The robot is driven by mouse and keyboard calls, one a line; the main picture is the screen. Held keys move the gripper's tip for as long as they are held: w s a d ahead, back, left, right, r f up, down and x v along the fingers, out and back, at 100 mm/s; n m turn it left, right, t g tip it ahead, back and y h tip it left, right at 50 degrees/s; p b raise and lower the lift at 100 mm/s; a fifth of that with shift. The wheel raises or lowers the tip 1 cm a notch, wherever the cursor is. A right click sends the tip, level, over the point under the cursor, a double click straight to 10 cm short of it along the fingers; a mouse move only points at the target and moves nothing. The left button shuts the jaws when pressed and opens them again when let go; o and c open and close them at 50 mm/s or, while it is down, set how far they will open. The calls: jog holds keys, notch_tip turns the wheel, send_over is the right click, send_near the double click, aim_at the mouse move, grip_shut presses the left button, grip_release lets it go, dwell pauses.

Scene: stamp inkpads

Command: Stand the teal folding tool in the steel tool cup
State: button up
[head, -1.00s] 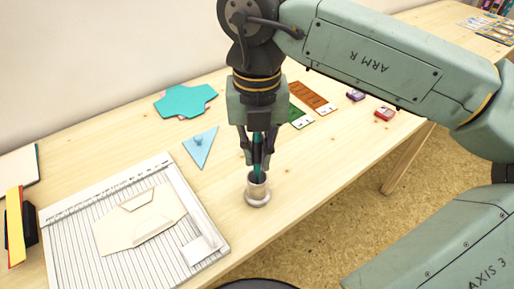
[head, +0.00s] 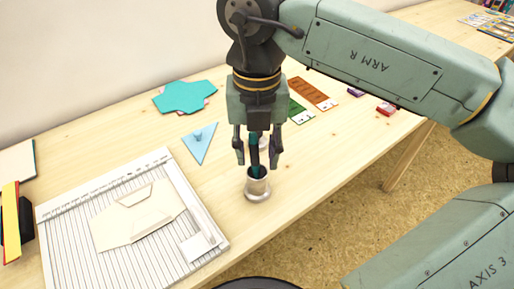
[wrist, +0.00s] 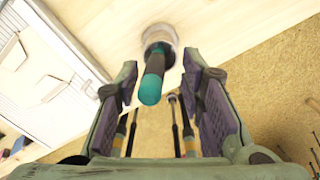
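The teal folding tool (head: 255,152) stands in the steel tool cup (head: 258,187) near the table's front edge, its lower end inside the cup. In the wrist view the tool's teal end (wrist: 151,88) points toward the camera, with the cup (wrist: 160,38) behind it. My gripper (head: 258,160) is over the cup with its fingers spread on either side of the tool. In the wrist view the open fingers (wrist: 160,95) show clear gaps to the tool. The bottom of the tool is hidden in the cup.
A white scoring board (head: 65,232) with a cream envelope (head: 135,215) lies left of the cup. A light blue triangle (head: 200,143) and a teal paper shape (head: 185,97) lie behind. Small inkpads (head: 386,109) sit at right. The table's front edge is close to the cup.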

notch_tip(320, 180, up, 12)
dwell(0.6)
dwell(0.7)
